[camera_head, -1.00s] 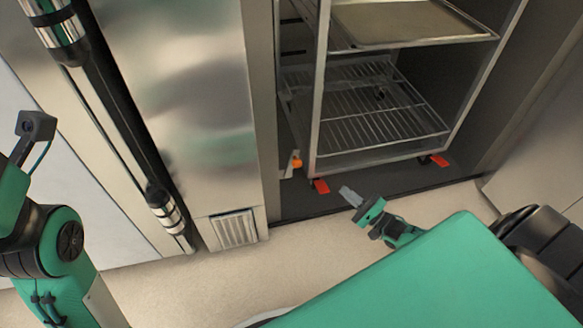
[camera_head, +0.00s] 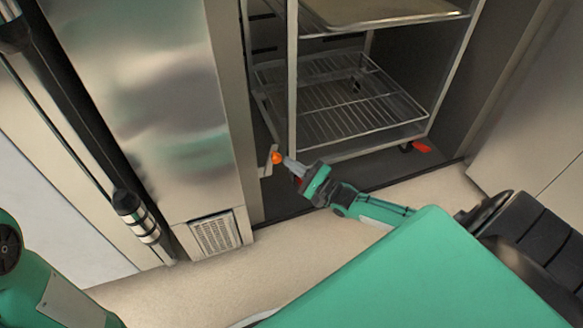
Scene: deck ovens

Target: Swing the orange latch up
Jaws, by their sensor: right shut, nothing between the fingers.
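The orange latch shows as a round orange knob (camera_head: 277,157) beside a small metal plate at the lower left of the oven opening, near the foot of the rack's left post. My right gripper (camera_head: 289,162) is shut and empty. Its fingertips are at the knob's right side, very close to it or touching; I cannot tell which. The gripper covers most of the red caster pedal behind it. Only part of my left arm shows at the lower left, and its gripper is out of view.
A wheeled metal rack (camera_head: 292,85) with a wire shelf (camera_head: 345,108) and a tray (camera_head: 385,12) stands inside the opening. A red caster pedal (camera_head: 422,146) is at its right foot. A steel door with a long handle (camera_head: 140,215) is at left. The floor in front is clear.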

